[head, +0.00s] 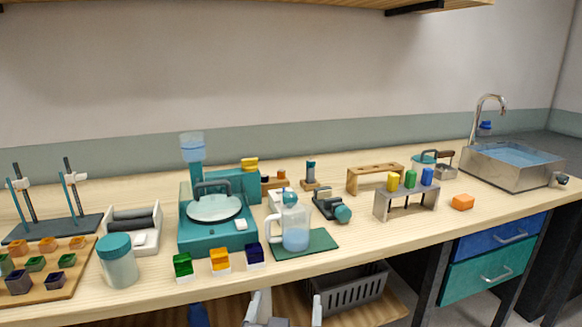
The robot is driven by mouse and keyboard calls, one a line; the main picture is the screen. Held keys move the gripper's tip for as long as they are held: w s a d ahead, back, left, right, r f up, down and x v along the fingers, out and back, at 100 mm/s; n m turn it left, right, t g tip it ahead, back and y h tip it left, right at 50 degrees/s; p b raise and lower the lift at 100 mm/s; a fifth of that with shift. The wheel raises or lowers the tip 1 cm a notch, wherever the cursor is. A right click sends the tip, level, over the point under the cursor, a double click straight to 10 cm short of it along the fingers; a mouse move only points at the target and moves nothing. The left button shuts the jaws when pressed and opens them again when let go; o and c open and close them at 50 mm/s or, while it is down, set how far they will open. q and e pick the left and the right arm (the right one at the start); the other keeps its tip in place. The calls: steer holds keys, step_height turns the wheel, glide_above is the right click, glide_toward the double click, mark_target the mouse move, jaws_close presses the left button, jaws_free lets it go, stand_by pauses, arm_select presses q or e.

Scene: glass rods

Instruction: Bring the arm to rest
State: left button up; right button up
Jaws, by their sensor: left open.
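My left gripper (287,306) shows at the bottom edge of the head view. Its two pale fingers stand apart with nothing between them. It is in front of the bench and below its front edge, clear of the objects on top. Most of the arm behind it is out of the picture. My right gripper is not in view. At the far left, thin teal rods (18,200) stand upright at the clamps of a dark stand (60,228).
The wooden bench (400,237) holds a teal machine (207,238), a jug (294,230) on a green mat, a rack with coloured blocks (408,203) and a metal sink (500,175). A grey basket (352,292) sits on the shelf below. Drawers (495,270) are at right.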

arm_select(q)
steer(key=s+a+f+n+g+h, duration=0.1)
steer(key=s+a+f+g, duration=0.4)
steer(key=s+a, duration=0.45)
steer(key=s+a+f+n+g+h, duration=0.15)
steer(key=s+a+f+g, duration=0.25)
steer(key=s+a+g, duration=0.45)
step_height(320, 180, up, 16)
steer(key=a+t+p, duration=0.1)
steer(key=p, duration=1.5)
steer(key=shift+a+r, duration=0.25)
steer(key=shift+a, duration=0.1)
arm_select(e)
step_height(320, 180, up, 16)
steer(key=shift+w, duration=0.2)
arm_select(q)
steer(key=shift+s+t+y, duration=0.1)
steer(key=shift+t+y, duration=0.15)
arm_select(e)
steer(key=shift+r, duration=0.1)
